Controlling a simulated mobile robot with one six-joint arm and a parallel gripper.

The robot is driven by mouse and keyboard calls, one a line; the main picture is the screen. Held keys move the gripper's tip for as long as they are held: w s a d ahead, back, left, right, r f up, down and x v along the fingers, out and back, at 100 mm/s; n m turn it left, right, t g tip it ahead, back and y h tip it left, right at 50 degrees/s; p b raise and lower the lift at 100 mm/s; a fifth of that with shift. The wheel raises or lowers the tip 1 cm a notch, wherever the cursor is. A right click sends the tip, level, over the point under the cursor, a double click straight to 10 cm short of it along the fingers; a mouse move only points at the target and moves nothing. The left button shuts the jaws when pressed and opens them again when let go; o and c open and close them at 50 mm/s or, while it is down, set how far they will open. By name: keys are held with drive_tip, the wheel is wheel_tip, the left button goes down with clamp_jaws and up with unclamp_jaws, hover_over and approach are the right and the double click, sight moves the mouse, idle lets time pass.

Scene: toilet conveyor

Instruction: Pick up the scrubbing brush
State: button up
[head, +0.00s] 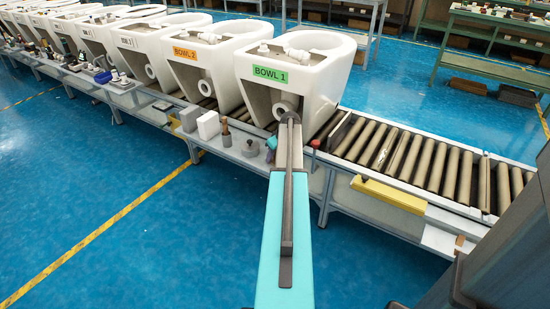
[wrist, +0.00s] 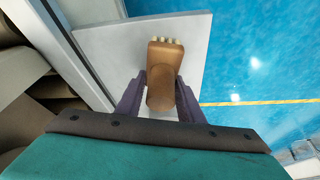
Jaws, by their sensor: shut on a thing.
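The scrubbing brush (wrist: 164,64) has a brown wooden body with a short row of pale bristles at its top end. It shows in the wrist view between the two dark fingers of my gripper (wrist: 161,98). The fingers are shut on the sides of its handle. A light grey shelf plate (wrist: 200,40) lies behind and below the brush; I cannot tell whether the brush touches it.
A white toilet bowl labelled BOWL 1 (head: 285,75) stands on the roller conveyor (head: 430,165) just beyond my arm. A side shelf left of my arm carries a white block (head: 208,125) and a brown-handled tool (head: 226,132). Blue floor (head: 130,200) is open at the left.

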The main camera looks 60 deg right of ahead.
drive_tip(key=shift+r, duration=0.5)
wheel_tip(320, 180, up, 3)
drive_tip(key=shift+s+f+p, duration=0.1)
drive_tip(key=shift+s+p, duration=0.05)
drive_tip(key=shift+p, duration=0.2)
drive_tip(key=s+a, duration=0.3)
drive_tip(key=s, duration=0.4)
drive_tip(key=s+a+r+p, duration=0.1)
drive_tip(key=s+a, duration=0.3)
drive_tip(key=s, duration=0.3)
drive_tip(key=shift+r, duration=0.1)
